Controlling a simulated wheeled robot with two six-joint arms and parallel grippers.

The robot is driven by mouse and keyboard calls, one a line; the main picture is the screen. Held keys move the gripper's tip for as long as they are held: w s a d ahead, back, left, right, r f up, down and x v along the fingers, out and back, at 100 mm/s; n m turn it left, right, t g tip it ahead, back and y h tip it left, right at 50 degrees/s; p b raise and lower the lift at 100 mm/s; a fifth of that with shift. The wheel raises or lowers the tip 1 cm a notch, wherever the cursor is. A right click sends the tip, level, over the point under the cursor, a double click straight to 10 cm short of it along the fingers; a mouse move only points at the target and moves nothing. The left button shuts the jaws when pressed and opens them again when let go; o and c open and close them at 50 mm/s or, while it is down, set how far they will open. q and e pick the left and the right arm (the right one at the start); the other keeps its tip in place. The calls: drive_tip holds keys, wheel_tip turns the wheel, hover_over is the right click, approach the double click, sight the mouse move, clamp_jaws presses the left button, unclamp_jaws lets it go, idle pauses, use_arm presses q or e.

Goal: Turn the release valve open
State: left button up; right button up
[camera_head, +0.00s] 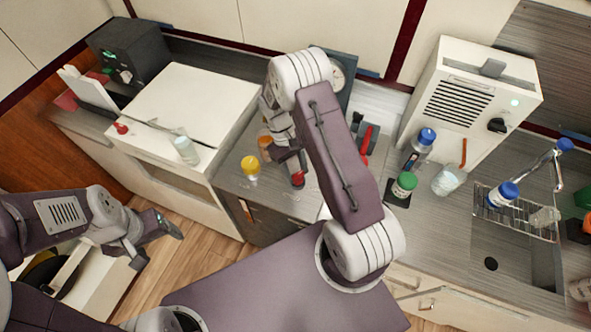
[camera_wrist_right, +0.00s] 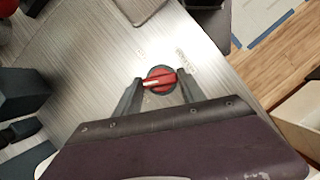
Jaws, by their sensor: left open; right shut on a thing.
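The release valve shows as a red round knob (camera_wrist_right: 160,79) with a raised bar and a white mark, set on a grey metal surface in the right wrist view. In the head view a small red part of the valve (camera_head: 298,179) shows at the counter, beneath my right gripper (camera_head: 291,172). My right gripper (camera_wrist_right: 159,88) has one finger on each side of the knob and is shut on it. The white mark points left in the wrist view. My left gripper (camera_head: 160,243) is open and empty, low over the floor in front of the left cabinet.
A yellow-capped bottle (camera_head: 250,168) stands left of the right gripper. A green-capped bottle (camera_head: 404,186) and a blue-capped bottle (camera_head: 425,140) stand to the right, before a white vented machine (camera_head: 475,95). A dish rack (camera_head: 520,220) is at far right. My right arm hides part of the counter.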

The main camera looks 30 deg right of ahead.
drive_tip(key=m+y, duration=0.1)
drive_tip(key=m, duration=0.2)
drive_tip(key=m+y+p, duration=0.1)
drive_tip(key=m, duration=0.2)
drive_tip(key=shift+d+r+y, duration=0.1)
drive_tip(key=shift+d+y, duration=0.1)
drive_tip(key=shift+y, duration=0.1)
drive_tip(key=m+y, duration=0.1)
drive_tip(key=m, duration=0.2)
drive_tip(key=m+t, duration=0.1)
drive_tip(key=m, duration=0.2)
drive_tip(key=shift+s+d+y+p, duration=0.1)
drive_tip(key=shift+d+y+p, duration=0.05)
drive_tip(key=shift+y+p, duration=0.25)
drive_tip(key=shift+m+t, duration=0.3)
drive_tip(key=o, duration=1.4)
drive_tip(key=shift+c, duration=0.2)
drive_tip(key=b+v, duration=0.1)
drive_tip(key=v, duration=0.8)
drive_tip(key=shift+b, duration=0.35)
